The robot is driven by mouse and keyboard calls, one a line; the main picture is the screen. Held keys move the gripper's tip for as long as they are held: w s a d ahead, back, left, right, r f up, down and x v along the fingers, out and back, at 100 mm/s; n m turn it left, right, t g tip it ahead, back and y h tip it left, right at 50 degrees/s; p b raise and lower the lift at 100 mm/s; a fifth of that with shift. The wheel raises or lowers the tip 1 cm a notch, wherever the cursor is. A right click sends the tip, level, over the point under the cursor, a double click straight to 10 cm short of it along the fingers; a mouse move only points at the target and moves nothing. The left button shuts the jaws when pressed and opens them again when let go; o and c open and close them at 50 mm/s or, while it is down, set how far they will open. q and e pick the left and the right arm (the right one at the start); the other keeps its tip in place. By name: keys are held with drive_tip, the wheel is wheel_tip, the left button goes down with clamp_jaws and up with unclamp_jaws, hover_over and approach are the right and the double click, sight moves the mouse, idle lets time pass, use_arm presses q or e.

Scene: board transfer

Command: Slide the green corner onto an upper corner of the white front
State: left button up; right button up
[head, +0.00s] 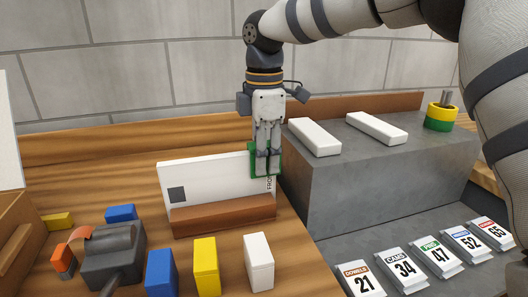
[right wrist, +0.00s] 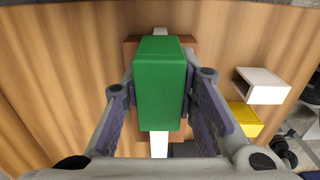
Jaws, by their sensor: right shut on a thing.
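The white front (head: 215,178) stands upright in a slot of a brown wooden block (head: 225,215) on the table. Its right side carries dark lettering, partly hidden by my gripper. My right gripper (head: 267,165) points down at the upper right corner of the front and is shut on the green corner (head: 253,160). The green corner overlaps that upper corner in the head view. In the right wrist view the green corner (right wrist: 160,85) sits between both fingers, with the front's white edge (right wrist: 159,145) below it. I cannot tell how far it is seated. My left gripper is not in view.
A grey raised block (head: 390,180) stands close on the right, bearing two white bars (head: 315,137) and yellow-green rings (head: 441,117). Numbered cards (head: 410,270) lie before it. Blue, yellow and white blocks (head: 205,268) and a grey tool (head: 112,255) stand in front.

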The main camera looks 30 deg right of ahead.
drive_tip(key=shift+f, duration=0.15)
drive_tip(key=o, duration=1.1)
wheel_tip(320, 180, up, 12)
drive_tip(key=shift+r, duration=0.1)
